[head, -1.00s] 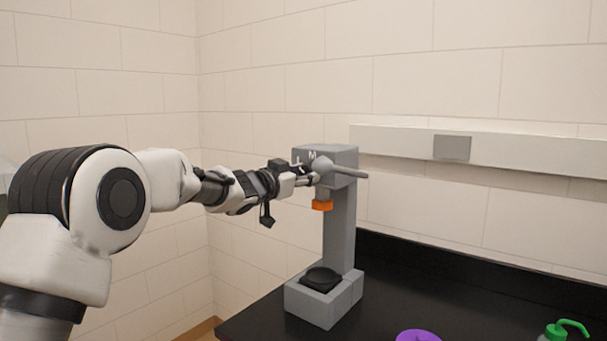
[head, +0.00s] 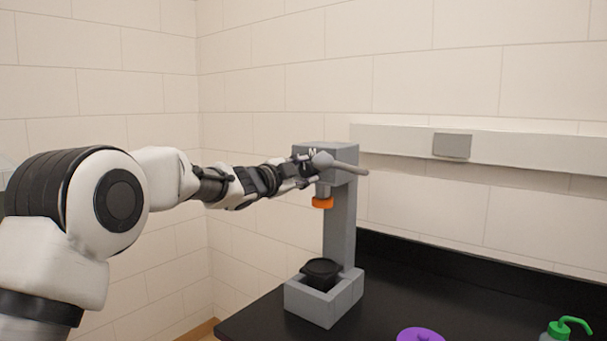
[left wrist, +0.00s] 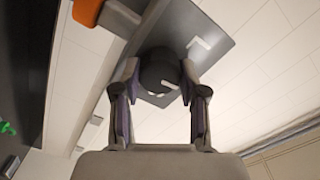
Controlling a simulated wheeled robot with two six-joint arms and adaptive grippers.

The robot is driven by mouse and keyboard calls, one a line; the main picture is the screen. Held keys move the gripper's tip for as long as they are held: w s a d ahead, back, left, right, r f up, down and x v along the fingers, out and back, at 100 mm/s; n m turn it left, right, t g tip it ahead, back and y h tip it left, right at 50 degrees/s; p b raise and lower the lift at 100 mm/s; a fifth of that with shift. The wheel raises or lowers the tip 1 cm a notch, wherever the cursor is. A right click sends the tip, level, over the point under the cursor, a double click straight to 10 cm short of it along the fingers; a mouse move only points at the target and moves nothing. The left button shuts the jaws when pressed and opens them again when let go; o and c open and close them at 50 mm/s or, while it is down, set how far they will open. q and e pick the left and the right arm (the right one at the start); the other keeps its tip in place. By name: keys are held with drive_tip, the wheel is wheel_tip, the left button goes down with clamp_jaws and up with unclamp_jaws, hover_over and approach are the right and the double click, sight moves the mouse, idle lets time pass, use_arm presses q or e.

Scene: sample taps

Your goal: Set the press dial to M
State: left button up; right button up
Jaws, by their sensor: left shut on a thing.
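The grey press (head: 341,215) stands at the left end of the black counter. A white letter M (head: 312,152) shows on its head, above the dial. In the left wrist view the dial is a dark round knob (left wrist: 158,65) with a short white mark near its lower right edge. A white letter (left wrist: 199,47), perhaps an L, lies on the grey face up and right of it. My left gripper (head: 308,168) is shut on the knob, one finger on each side. In the head view the knob is mostly hidden by the gripper. My right gripper is not in view.
A black round piece (head: 320,270) sits in the press base. A purple object (head: 419,335) and a green-topped bottle (head: 562,328) are at the front edge of view.

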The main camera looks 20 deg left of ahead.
use_arm(q)
drive_tip(key=shift+m, duration=0.3)
drive_tip(key=o, duration=1.1)
drive_tip(key=shift+w, duration=0.1)
drive_tip(key=shift+o, duration=0.2)
drive_tip(key=v, duration=1.2)
